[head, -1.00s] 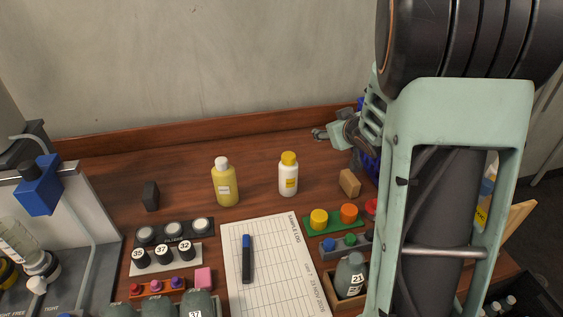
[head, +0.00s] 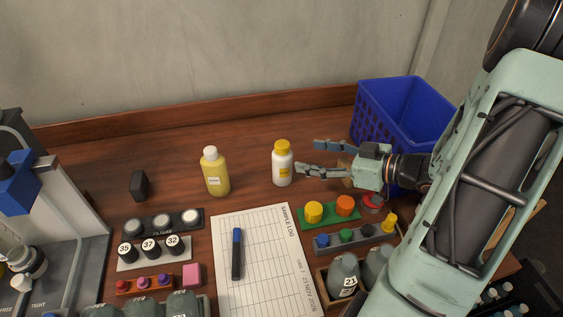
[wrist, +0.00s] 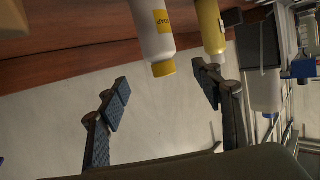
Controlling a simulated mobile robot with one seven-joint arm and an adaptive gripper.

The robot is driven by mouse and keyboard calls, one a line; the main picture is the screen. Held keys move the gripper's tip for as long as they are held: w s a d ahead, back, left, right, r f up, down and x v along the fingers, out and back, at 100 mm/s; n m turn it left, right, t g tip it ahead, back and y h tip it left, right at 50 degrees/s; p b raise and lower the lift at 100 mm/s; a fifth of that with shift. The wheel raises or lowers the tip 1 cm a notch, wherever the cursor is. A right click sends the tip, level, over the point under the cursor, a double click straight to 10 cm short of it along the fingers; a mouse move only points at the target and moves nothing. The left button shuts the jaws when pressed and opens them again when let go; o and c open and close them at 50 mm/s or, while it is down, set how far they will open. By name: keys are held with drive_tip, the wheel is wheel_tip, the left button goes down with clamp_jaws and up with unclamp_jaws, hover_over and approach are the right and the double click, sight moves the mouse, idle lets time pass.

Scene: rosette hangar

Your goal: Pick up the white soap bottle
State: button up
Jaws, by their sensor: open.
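The white soap bottle (head: 282,168) stands upright on the wooden desk, with a yellow cap and a yellow label. My gripper (head: 313,157) is open and empty just right of it in the head view, its fingers spread and pointing left toward the bottle. A small gap shows between the fingertips and the bottle. In the wrist view, which is upside down, the bottle (wrist: 154,35) shows beyond and between my fingers (wrist: 165,92), with the "SOAP" label partly readable and its lower end cut off by the frame edge.
A yellow bottle (head: 216,175) stands left of the soap bottle. A blue basket (head: 400,112) stands behind my gripper. A green tray with coloured knobs (head: 330,214), a sample log sheet (head: 260,265) and a marker (head: 237,254) lie in front. The desk behind the bottles is clear.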

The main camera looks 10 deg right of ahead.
sight(289, 154)
drive_tip(key=x, duration=0.9)
drive_tip(key=shift+w+a+f+b, duration=0.15)
drive_tip(key=shift+a+f+b, duration=0.15)
drive_tip(key=shift+f, duration=0.15)
drive_tip(key=c, duration=1.5)
